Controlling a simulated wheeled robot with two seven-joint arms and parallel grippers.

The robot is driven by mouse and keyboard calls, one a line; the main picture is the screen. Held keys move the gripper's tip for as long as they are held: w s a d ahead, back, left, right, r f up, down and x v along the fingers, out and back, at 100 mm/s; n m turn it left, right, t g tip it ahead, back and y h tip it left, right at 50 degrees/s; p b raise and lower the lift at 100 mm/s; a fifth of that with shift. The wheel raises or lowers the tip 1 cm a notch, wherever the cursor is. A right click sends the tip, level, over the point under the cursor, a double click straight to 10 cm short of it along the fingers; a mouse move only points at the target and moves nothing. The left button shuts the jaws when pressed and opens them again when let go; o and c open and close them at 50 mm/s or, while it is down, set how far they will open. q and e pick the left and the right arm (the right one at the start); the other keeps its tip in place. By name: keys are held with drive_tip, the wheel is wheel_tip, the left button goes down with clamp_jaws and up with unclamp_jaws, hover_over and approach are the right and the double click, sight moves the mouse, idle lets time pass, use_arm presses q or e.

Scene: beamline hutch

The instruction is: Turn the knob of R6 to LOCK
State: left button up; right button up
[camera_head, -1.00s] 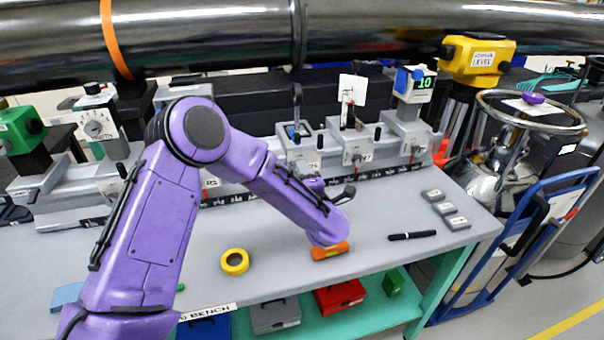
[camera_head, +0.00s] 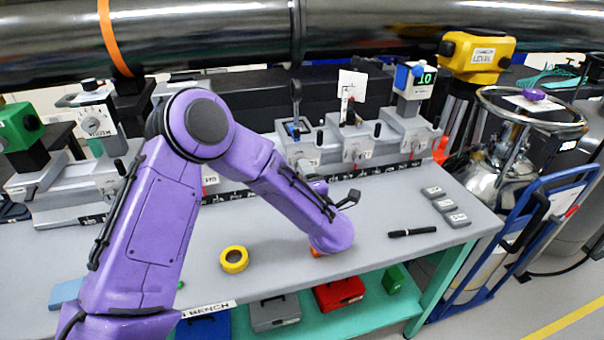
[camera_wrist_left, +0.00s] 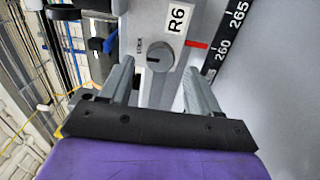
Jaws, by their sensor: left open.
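In the left wrist view, the R6 label (camera_wrist_left: 176,19) is a white tag on a light grey carrier beside a black scale. The R6 knob (camera_wrist_left: 160,56) is a round grey knob with a pale line on its left part. Which carrier there is R6 cannot be read. My right gripper is not in view.
A yellow tape roll (camera_head: 234,259), a black marker (camera_head: 412,232) and several grey blocks (camera_head: 444,205) lie on the bench. An orange item (camera_head: 315,252) is mostly hidden by my wrist. A dark pipe (camera_head: 400,30) runs overhead. A blue cart (camera_head: 545,205) stands at right.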

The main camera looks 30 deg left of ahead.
use_arm(q)
drive_tip(key=b+v, duration=0.1)
drive_tip(key=v, duration=0.7)
drive_tip(key=shift+d, duration=0.1)
